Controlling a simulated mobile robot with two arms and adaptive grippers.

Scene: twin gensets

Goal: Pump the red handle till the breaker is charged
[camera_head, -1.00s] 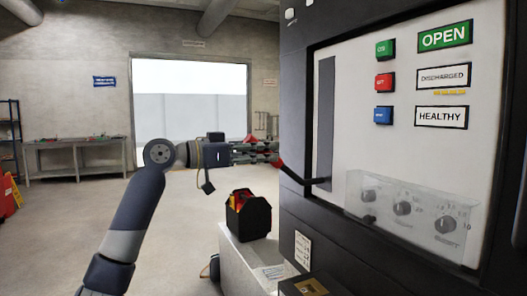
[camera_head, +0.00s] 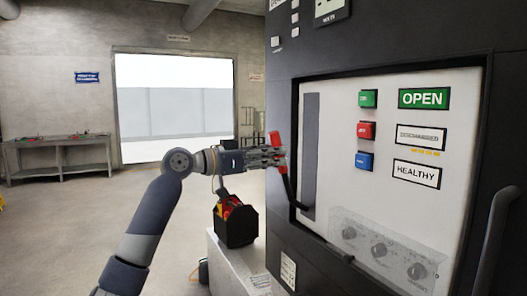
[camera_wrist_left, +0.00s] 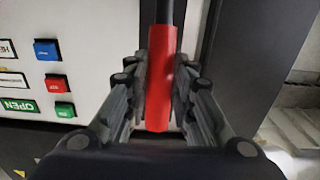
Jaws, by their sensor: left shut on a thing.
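The red handle (camera_head: 275,140) is a red grip on a dark lever that comes out of the slot at the left of the breaker's white front panel (camera_head: 335,130). It stands raised, with the grip at the top. My left gripper (camera_head: 279,157) is shut on the handle. In the left wrist view the red grip (camera_wrist_left: 161,80) lies between both fingers (camera_wrist_left: 160,100). The panel's labels read OPEN (camera_head: 424,98), DISCHARGED (camera_head: 421,137) and HEALTHY (camera_head: 416,173). Small yellow marks show under the DISCHARGED label. My right gripper is not in view.
Green (camera_head: 368,99), red (camera_head: 366,130) and blue (camera_head: 364,161) buttons sit on the panel. A clear cover (camera_head: 385,250) stands over several knobs below. A black toolbox (camera_head: 236,228) rests on a light plinth (camera_head: 228,262) beside the cabinet. Open floor lies to the left.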

